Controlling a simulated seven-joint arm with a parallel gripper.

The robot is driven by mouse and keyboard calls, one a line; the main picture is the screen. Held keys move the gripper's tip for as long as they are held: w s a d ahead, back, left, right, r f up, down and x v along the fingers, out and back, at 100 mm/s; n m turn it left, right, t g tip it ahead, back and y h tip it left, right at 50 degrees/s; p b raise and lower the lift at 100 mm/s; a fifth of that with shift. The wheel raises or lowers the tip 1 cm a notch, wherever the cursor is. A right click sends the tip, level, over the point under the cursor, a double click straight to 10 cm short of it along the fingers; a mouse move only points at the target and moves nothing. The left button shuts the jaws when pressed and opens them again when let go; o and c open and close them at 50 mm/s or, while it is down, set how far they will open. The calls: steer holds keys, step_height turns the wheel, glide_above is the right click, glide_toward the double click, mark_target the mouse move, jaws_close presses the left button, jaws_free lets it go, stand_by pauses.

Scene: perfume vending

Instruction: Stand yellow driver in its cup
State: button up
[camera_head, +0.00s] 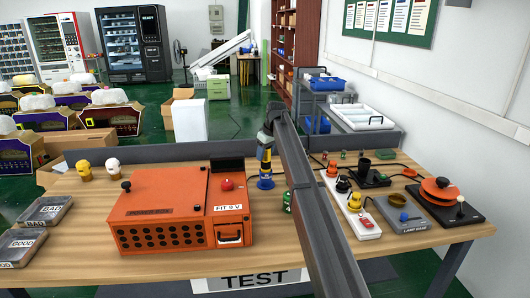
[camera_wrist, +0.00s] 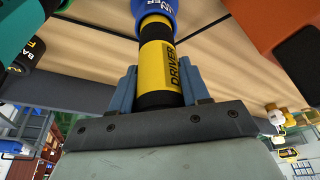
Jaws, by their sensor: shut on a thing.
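The yellow driver (camera_wrist: 158,62), with black bands and a "DRIVER" label, is held between the blue-grey fingers of my gripper (camera_wrist: 160,88). In the head view the driver (camera_head: 264,154) is roughly upright under my gripper (camera_head: 264,143), directly over a blue cup (camera_head: 265,183). In the wrist view the blue cup (camera_wrist: 153,13) with white lettering meets the driver's far end at the top edge. The driver's lower end looks to be at or inside the cup's mouth; how deep is hidden. My arm covers part of the table right of the cup.
An orange tester box (camera_head: 180,212) stands close left of the cup. A green item (camera_head: 287,201) stands just right of it. A white strip of lamps (camera_head: 350,204) and a grey lamp base (camera_head: 402,219) lie further right. Grey trays (camera_head: 44,211) sit at far left.

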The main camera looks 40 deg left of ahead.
stand_by(0.3)
steer(key=o, duration=1.3)
steer(key=shift+f, duration=0.1)
steer(key=shift+o, duration=0.2)
steer(key=v, duration=1.4)
